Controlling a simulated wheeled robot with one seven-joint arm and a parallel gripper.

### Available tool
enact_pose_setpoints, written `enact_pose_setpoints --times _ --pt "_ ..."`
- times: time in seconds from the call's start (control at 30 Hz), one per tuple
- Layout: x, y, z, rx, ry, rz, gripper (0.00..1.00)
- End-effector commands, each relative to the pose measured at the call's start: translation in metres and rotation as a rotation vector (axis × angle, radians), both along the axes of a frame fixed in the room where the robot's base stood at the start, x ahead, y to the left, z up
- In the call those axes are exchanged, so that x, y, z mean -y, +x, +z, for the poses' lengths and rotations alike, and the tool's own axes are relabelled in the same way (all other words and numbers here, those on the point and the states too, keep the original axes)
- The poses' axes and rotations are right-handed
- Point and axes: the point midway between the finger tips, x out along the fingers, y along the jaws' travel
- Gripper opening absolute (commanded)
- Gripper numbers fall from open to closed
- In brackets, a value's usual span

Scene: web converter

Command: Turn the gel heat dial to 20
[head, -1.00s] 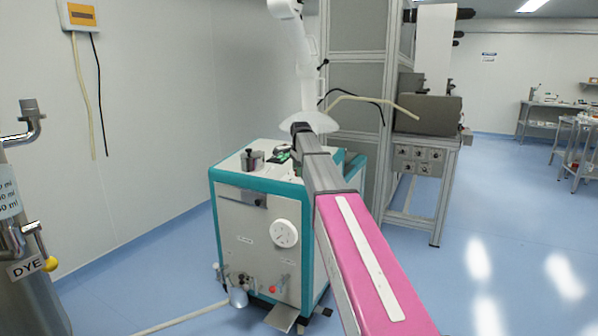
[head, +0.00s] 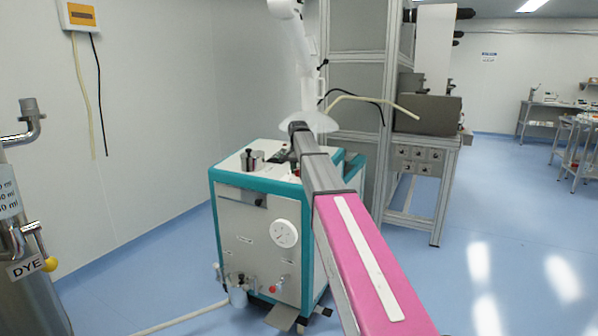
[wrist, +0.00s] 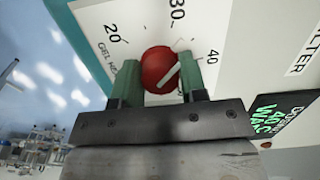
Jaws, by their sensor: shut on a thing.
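The gel heat dial is a round red knob (wrist: 158,69) with a white pointer line, on a white scale plate (wrist: 100,22) marked 20, 30 and 40. The pointer line slants toward the upper right, the side of the 40 mark. The plate's wording is partly cut off by a finger. My gripper (wrist: 160,78) has its two green fingers on either side of the knob, shut on it.
A dark display (wrist: 282,112) with green text including 40 is right of the dial. Blue floor is open at right.

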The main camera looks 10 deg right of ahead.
Motion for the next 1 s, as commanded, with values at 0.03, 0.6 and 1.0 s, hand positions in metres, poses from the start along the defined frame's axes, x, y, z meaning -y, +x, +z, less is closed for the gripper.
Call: enact_pose_setpoints --times 0.03,0.6,1.0 --pt "-0.0001 0.0004 0.0 -0.004 -0.007 0.044 0.15" --pt "0.0005 -0.0001 -0.0001 -0.056 -0.077 0.577 0.15" --pt "0.001 -0.0002 -0.0001 -0.092 -0.126 0.953 0.15"
